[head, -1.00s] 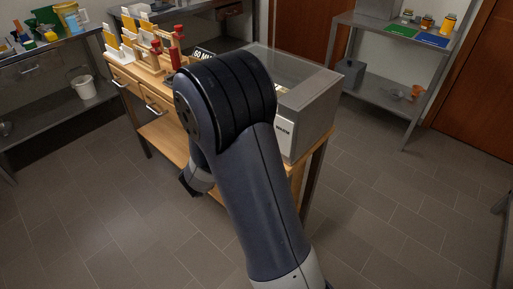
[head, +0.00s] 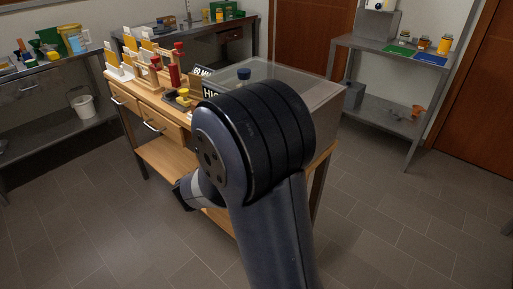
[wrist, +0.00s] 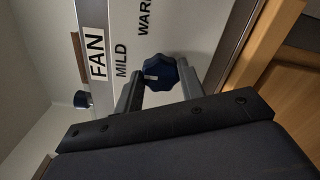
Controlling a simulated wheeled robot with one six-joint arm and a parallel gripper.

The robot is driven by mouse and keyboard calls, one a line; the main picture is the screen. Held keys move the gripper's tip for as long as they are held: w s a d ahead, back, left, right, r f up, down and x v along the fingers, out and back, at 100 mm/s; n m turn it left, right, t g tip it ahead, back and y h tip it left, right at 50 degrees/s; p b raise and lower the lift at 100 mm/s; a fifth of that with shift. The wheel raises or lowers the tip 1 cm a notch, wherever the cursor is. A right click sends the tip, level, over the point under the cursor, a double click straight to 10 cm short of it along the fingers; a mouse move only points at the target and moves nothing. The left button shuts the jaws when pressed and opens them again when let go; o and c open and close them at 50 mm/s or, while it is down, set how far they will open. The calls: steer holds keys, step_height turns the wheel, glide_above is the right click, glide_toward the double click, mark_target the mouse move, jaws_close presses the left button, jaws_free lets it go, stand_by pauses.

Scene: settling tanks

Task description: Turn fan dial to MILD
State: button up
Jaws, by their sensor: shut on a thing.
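The fan dial (wrist: 160,72) is a dark blue lobed knob on a pale panel in the wrist view. A light mark shows on its left side. The label FAN (wrist: 98,57) stands on a white plate, with MILD (wrist: 122,61) and part of a WARM label (wrist: 145,20) printed near the dial. My gripper (wrist: 161,82) is shut on the dial, one finger at each side. In the head view the gripper and the dial are hidden behind my arm.
The grey box with a clear lid (head: 305,85) stands on a wooden bench (head: 165,155). A rack with red-topped items (head: 172,70) and a blue knob (head: 244,73) are near it. Grey shelves (head: 385,95) stand at the right. Floor in front is clear.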

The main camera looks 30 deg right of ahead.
steer(key=o, duration=1)
steer(key=v, duration=1)
steer(key=shift+a, duration=0.35)
steer(key=shift+s+d, duration=0.1)
steer(key=x, duration=1)
steer(key=shift+d, duration=0.3)
